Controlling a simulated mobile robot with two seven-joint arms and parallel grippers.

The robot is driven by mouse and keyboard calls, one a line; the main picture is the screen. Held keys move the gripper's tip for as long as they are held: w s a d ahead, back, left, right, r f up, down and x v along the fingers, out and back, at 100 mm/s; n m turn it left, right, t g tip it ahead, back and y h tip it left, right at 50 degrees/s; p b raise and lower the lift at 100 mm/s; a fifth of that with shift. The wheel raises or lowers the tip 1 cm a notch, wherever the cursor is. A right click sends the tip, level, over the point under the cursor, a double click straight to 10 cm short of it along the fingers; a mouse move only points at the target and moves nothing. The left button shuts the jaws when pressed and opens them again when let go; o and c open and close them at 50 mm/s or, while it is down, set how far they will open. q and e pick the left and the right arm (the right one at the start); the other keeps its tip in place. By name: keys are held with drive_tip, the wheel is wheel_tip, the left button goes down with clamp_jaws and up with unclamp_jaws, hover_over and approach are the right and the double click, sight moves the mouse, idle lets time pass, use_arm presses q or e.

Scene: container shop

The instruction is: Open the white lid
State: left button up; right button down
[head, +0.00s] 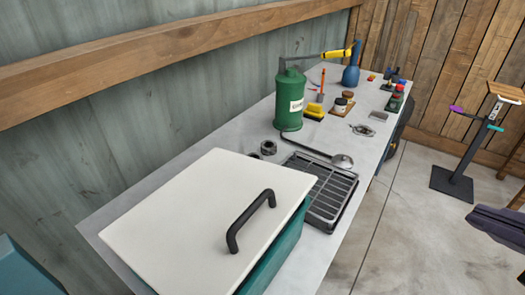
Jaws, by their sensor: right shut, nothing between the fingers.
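A flat white lid (205,210) lies closed on a teal box (277,252) on the near part of the bench. A black bar handle (250,219) stands up from the lid near its right edge. The inside of the box is hidden. My right gripper (475,217) shows as a dark shape at the right edge, shut and empty, well to the right of the lid and not touching it. My left gripper is not in view.
The grey bench (230,140) runs along the wall. A black rack (327,190) stands close behind the box. A green canister (290,100) and several small items stand farther back. A stand (455,180) is on the floor at right.

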drive_tip(key=w+r+n+t+b, duration=0.2)
drive_tip(key=w+n+t+b, duration=0.1)
drive_tip(key=w+n+t, duration=0.15)
drive_tip(key=n+g+y+b, duration=0.6)
drive_tip(key=n+y, duration=1)
drive_tip(key=n, duration=1.8)
hover_over(261, 235)
drive_tip(key=shift+t, duration=0.45)
drive_tip(key=f, duration=0.8)
drive_tip(key=shift+s+d+f+b, duration=0.2)
drive_tip(key=shift+d+f+b, duration=0.15)
drive_tip(key=shift+f+b, duration=0.05)
drive_tip(key=shift+w+a+f, duration=0.1)
drive_tip(key=shift+w+a, duration=0.1)
drive_tip(key=shift+a, duration=0.15)
